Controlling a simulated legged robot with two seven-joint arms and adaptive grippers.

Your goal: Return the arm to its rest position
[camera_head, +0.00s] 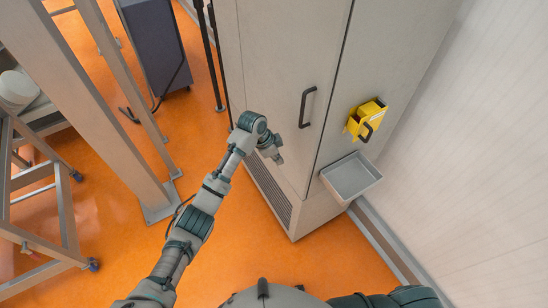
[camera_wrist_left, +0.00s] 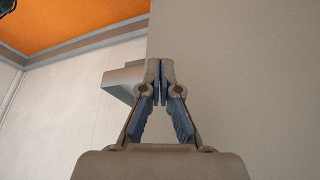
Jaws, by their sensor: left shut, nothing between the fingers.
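My left arm reaches up from the bottom of the head view, and its gripper (camera_head: 273,148) is in front of the grey cabinet (camera_head: 280,50), left of and below the black door handle (camera_head: 307,106). In the left wrist view the two fingers of my left gripper (camera_wrist_left: 161,68) meet at the tips, with nothing between them. The cabinet face (camera_wrist_left: 240,70) lies behind them. My right gripper is not in view; only a part of my right arm shows at the bottom edge.
A yellow box (camera_head: 368,118) with a dark handle is on the cabinet's right side, above a grey tray (camera_head: 351,176). A white wall (camera_head: 470,150) stands at the right. A metal post (camera_head: 95,100) and a wheeled frame (camera_head: 65,200) stand at the left. Orange floor (camera_head: 120,220) is open between.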

